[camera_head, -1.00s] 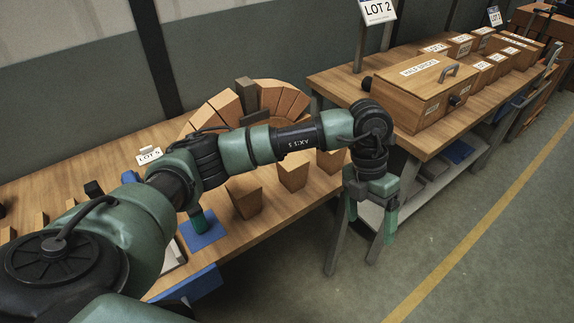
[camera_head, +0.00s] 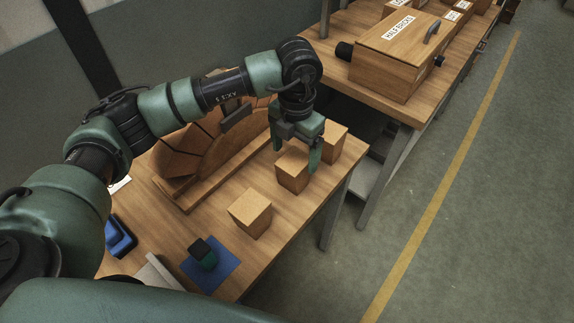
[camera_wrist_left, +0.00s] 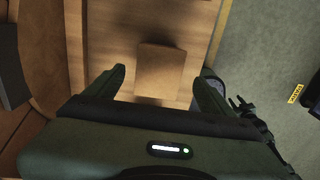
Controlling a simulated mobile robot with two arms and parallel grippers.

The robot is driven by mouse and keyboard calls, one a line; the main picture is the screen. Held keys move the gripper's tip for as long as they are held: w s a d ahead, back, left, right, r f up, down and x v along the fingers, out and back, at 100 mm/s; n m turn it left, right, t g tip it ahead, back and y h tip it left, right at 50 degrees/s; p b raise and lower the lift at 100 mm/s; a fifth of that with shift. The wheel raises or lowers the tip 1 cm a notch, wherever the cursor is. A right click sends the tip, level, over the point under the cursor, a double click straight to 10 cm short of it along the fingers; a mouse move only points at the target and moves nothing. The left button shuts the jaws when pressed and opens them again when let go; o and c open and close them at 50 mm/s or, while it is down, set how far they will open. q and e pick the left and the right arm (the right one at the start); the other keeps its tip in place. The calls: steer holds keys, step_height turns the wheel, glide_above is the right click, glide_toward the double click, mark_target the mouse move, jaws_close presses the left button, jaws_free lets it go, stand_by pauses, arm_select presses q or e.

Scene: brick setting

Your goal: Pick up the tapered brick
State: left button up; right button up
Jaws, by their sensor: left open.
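Three tan wooden bricks stand in a row along the table's right side: a near one (camera_head: 250,213), a middle one (camera_head: 292,172) and a far one (camera_head: 331,142). My left gripper (camera_head: 297,153) points down over the middle brick, its fingers open and partly hiding it. In the left wrist view one brick (camera_wrist_left: 163,70) lies ahead, between the open fingertips of my left gripper (camera_wrist_left: 160,80) across the picture. The fingers do not visibly grip it. My right gripper is not in view.
A curved wooden arch (camera_head: 205,155) stands left of the bricks on the table (camera_head: 180,230). A blue mat (camera_head: 224,265) with a dark green-and-black object (camera_head: 202,253) lies at the near edge. A second table holds a large labelled box (camera_head: 395,60). Open floor lies right.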

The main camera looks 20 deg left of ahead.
mark_target(294, 160)
arm_select(q)
step_height(294, 160, down, 5)
steer(key=shift+w+a+r+p, duration=0.1)
steer(key=shift+r+p, duration=0.05)
steer(key=shift+p, duration=0.7)
steer(key=shift+f, duration=0.6)
steer(key=c, duration=1.8)
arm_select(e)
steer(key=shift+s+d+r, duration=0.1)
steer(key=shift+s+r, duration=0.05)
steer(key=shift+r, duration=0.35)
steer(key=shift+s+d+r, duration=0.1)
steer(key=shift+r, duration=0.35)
